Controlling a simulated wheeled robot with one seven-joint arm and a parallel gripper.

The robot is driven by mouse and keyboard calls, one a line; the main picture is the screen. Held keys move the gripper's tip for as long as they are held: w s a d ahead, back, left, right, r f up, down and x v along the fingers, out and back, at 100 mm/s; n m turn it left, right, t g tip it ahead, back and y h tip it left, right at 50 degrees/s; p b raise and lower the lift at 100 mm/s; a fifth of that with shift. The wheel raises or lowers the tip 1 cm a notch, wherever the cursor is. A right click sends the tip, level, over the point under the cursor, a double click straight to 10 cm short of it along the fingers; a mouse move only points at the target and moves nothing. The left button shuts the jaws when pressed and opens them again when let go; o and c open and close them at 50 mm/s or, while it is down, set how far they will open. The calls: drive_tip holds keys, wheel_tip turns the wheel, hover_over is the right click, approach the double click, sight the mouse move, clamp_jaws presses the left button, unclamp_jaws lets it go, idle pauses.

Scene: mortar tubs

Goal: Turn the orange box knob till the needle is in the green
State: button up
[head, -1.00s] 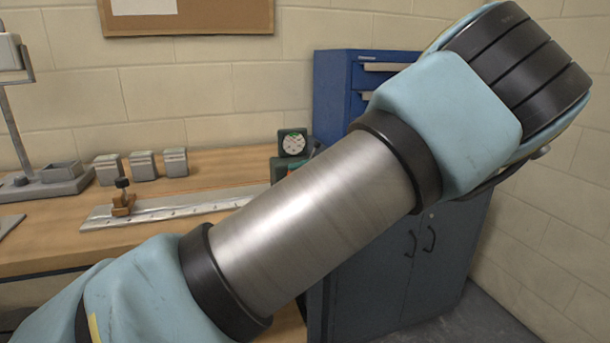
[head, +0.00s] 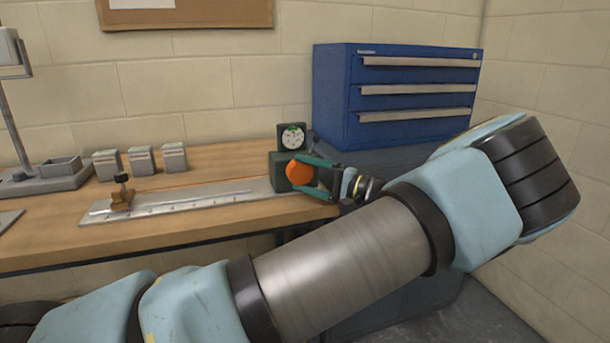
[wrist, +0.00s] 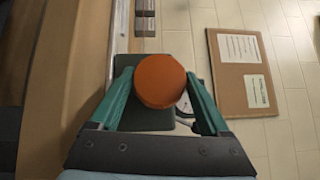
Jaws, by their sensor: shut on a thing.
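The orange knob (head: 299,172) sits on the front of a dark green box (head: 279,172) at the right end of the bench. A round white dial (head: 292,137) in a dark green housing stands above it; its needle and any green zone are too small to read. My gripper (head: 305,173) reaches in from the right with its green fingers on either side of the knob. In the wrist view the orange knob (wrist: 160,81) lies between the two fingertips (wrist: 158,80), and they are closed on it. The box shows behind the knob there.
A metal rail with a small brown clamp (head: 121,194) lies along the bench (head: 60,240). Several grey blocks (head: 140,160) stand behind it. A blue drawer cabinet (head: 395,95) stands at the right, close behind my arm.

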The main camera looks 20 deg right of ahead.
idle(0.3)
drive_tip(key=o, duration=1.2)
drive_tip(key=b+v, duration=0.2)
drive_tip(key=v, duration=0.9)
drive_tip(key=shift+b, duration=0.35)
